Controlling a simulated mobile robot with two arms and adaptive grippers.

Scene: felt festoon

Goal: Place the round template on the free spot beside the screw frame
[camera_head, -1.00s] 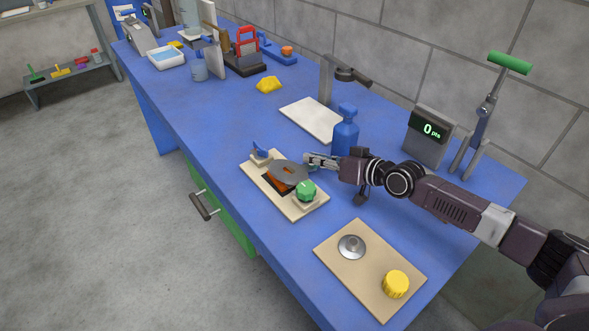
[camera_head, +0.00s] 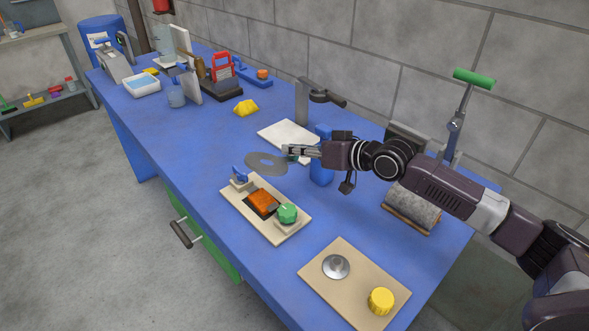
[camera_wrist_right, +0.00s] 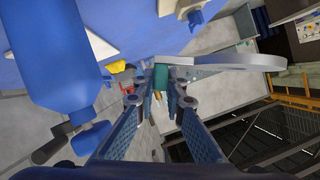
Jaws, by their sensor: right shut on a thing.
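The round template (camera_head: 262,165) is a thin grey disc with an opening. My right gripper (camera_head: 291,152) is shut on its right edge and holds it above the blue table, behind the board with the green knob. In the right wrist view the grey template (camera_wrist_right: 232,62) extends right from the fingertips (camera_wrist_right: 161,82), with a teal piece between them. The beige board (camera_head: 283,234) carries a blue clamp (camera_head: 239,178), an orange patch (camera_head: 263,202) and a green knob (camera_head: 287,213); I take it for the screw frame, but cannot be sure. My left gripper is out of view.
A second beige board (camera_head: 350,273) with a silver disc and yellow knob lies in front. A white slab (camera_head: 283,133) and blue bottle (camera_head: 320,172) stand close to the gripper. A grey roll (camera_head: 411,206) lies under my arm. Bare table (camera_head: 195,150) stretches left of the template.

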